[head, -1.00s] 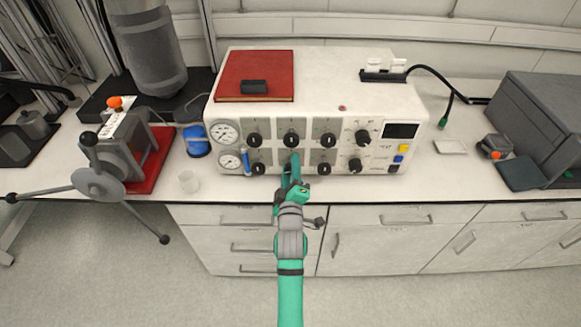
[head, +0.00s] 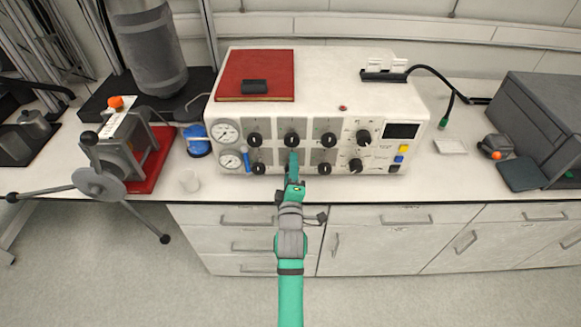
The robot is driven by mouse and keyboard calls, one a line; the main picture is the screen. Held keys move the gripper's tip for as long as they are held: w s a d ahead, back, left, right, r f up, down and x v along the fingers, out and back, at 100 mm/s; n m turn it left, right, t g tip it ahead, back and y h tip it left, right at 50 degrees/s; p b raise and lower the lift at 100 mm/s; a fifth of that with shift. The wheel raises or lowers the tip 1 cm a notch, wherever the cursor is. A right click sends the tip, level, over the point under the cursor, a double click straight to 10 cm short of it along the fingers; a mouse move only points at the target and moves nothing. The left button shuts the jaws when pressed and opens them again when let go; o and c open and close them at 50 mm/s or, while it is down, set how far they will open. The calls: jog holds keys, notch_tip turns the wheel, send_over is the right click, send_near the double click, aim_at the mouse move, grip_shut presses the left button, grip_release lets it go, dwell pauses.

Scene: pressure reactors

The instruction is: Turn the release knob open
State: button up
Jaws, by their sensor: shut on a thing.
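A white control box (head: 330,72) on the bench has a front panel with two rows of black knobs. My gripper (head: 293,160) reaches the panel at the middle of the lower row and is shut on the knob there, taken as the release knob. My gripper hides that knob, so its pointer and angle cannot be seen. Other knobs show around it: one above (head: 291,139), one at lower left (head: 258,169) and one at lower right (head: 324,169). Labels are too small to read.
Two gauges (head: 226,132) are at the panel's left end; a display (head: 401,131) is at its right. A red book (head: 254,70) lies on top. A grey instrument (head: 541,115) stands right.

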jog(key=o, duration=1.1)
jog(key=shift+c, duration=0.2)
jog(key=s, duration=1.1)
jog(key=s+f+m+g, duration=0.1)
jog(key=s+f+m, duration=0.2)
jog(key=s, duration=0.6)
jog(key=s+f+m, duration=0.4)
jog(key=s, duration=0.5)
jog(key=s+f+m+g, duration=0.1)
jog(key=s+f+m, duration=0.2)
jog(key=s, duration=0.6)
jog(key=s+r+m, duration=0.2)
jog(key=s+m, duration=0.3)
jog(key=s, duration=0.6)
jog(key=shift+r+g, duration=0.2)
jog(key=shift+g, duration=0.1)
